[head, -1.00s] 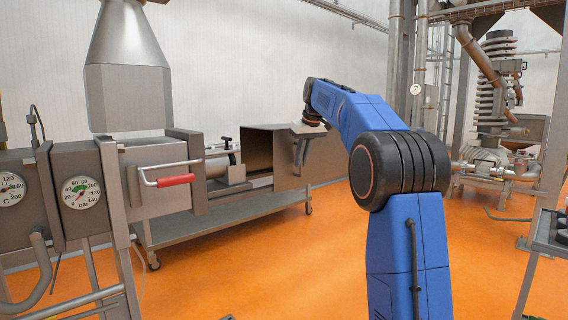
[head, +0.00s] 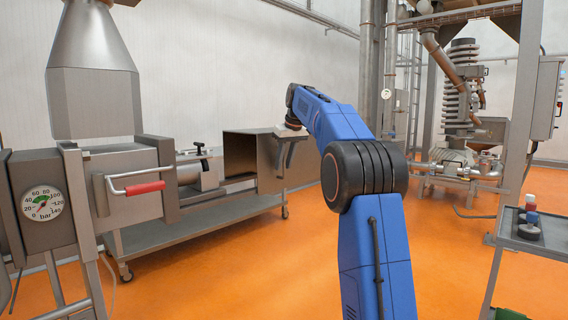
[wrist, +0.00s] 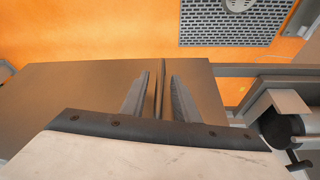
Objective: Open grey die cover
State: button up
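In the wrist view the two dark fingers of my gripper (wrist: 160,95) stand on either side of a thin upright metal edge (wrist: 159,85), with small gaps. The flat grey plate (wrist: 60,85) of the box lies beneath. Whether the fingers touch the edge is unclear.
A grey machine block with a red-gripped handle (head: 145,188) and a pressure gauge (head: 43,204) stands at left. A metal trolley (head: 200,220) is under the box. A dark side table (head: 510,240) is at right. Orange floor (head: 240,280) is open between.

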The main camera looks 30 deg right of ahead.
jog(key=v, duration=1.7)
jog(key=shift+r, duration=0.2)
jog(key=shift+d, duration=0.1)
